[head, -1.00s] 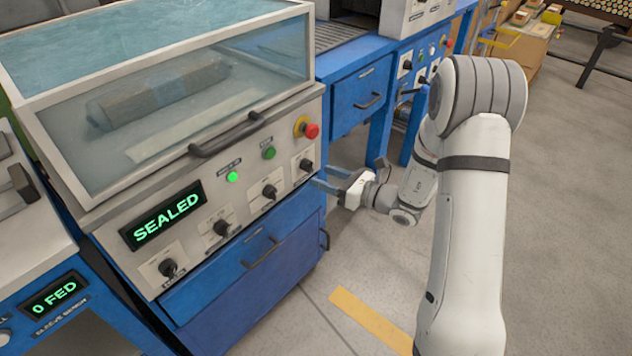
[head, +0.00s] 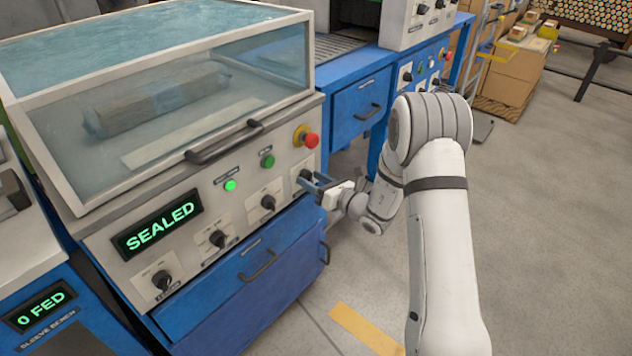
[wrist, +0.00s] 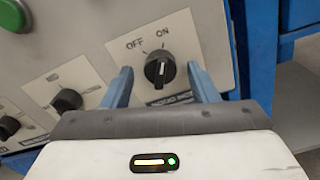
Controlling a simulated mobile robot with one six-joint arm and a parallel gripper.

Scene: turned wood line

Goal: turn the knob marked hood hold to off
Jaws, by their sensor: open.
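A black knob (wrist: 160,70) on a white plate shows in the wrist view, with OFF at its upper left and ON above it. Its pointer stands nearly upright, toward ON. The label under it is partly hidden by my gripper and hard to read. In the head view this is the rightmost knob (head: 304,172) on the panel, partly covered by my gripper. My gripper (wrist: 158,76) is open, with one blue finger on each side of the knob in the picture. I cannot tell whether they touch it. In the head view my gripper (head: 312,182) is at the panel's right end.
A red button (head: 311,140) and a green button (head: 267,160) are above. A glass hood (head: 150,110) with a handle covers the machine. Open floor (head: 530,220) lies right.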

